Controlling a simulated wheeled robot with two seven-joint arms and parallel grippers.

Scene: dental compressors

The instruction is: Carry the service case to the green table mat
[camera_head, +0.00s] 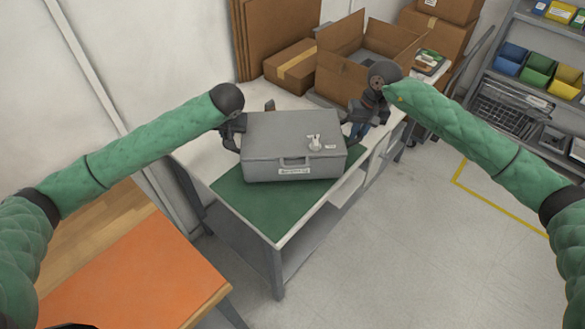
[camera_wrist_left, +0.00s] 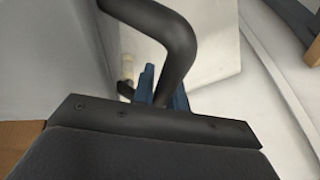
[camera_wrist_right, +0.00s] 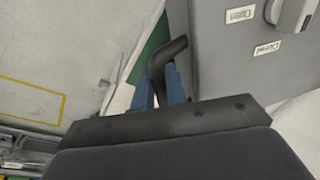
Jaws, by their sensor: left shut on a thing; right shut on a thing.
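The grey service case (camera_head: 280,145) is level over the table with its front handle and label facing me. The green table mat (camera_head: 262,212) shows in front of and below it; I cannot tell whether the case touches the mat. My left gripper (camera_head: 232,136) is shut on the dark handle (camera_wrist_left: 178,45) at the case's left side. My right gripper (camera_head: 358,130) is shut on the dark handle (camera_wrist_right: 160,58) at the right side, its blue fingers around it.
The white-topped table (camera_head: 196,160) carries an open cardboard box (camera_head: 345,75) and a closed box (camera_head: 292,70) behind the case. An orange-topped table (camera_head: 135,275) stands at front left. Shelves with coloured bins (camera_head: 538,68) stand at right. The floor at right is clear.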

